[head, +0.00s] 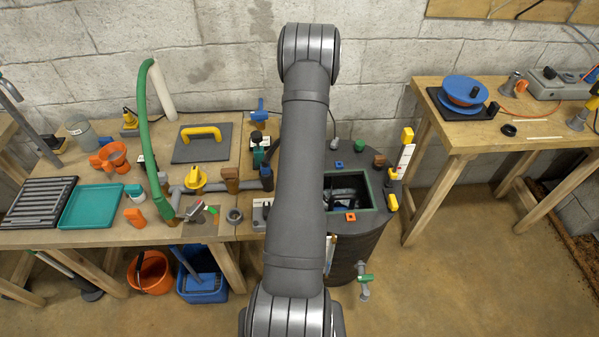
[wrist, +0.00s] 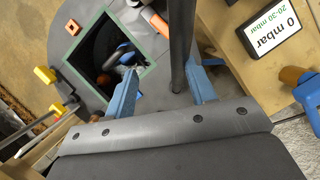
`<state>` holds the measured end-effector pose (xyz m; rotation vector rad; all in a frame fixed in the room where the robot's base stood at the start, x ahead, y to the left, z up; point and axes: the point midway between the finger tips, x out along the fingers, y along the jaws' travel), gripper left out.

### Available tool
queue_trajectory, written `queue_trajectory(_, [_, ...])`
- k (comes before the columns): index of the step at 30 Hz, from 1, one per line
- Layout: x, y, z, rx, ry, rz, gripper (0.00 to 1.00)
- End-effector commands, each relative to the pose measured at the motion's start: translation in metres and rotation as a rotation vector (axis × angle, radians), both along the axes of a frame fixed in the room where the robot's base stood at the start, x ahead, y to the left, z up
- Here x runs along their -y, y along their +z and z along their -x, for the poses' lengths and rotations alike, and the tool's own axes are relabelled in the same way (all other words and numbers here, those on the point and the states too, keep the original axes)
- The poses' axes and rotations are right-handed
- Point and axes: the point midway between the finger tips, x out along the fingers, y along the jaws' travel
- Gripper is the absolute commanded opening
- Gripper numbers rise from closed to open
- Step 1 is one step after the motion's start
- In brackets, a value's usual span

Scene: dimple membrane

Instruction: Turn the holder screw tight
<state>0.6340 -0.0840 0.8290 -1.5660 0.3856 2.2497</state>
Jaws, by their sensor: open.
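My gripper (wrist: 163,88) is open in the wrist view, with two blue fingers apart. A dark upright rod (wrist: 181,40) shows between the fingers. I cannot tell whether either finger touches it. I cannot make out the holder screw with certainty. In the head view my own arm covers the gripper and the area around it. The grey drum (head: 369,165) stands to the right of my arm, with a green-rimmed square opening in its top. The opening (wrist: 66,66) also shows left of the fingers in the wrist view.
A display reading 0 mbar (wrist: 269,32) lies right of the rod. An orange block (head: 350,217) sits by the opening. Yellow blocks (head: 392,203) stand on the drum's right edge. The left bench holds a teal tray (head: 91,207) and a green hose (head: 148,130).

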Motion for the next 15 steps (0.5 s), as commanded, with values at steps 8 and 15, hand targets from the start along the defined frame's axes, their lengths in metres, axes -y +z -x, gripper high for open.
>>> queue_trajectory(8, [-0.015, 0.008, -0.009, -0.037, 0.211, -0.027, 0.51])
queue_trajectory(15, [-0.019, -0.028, 0.006, -0.040, 0.208, -0.027, 0.51])
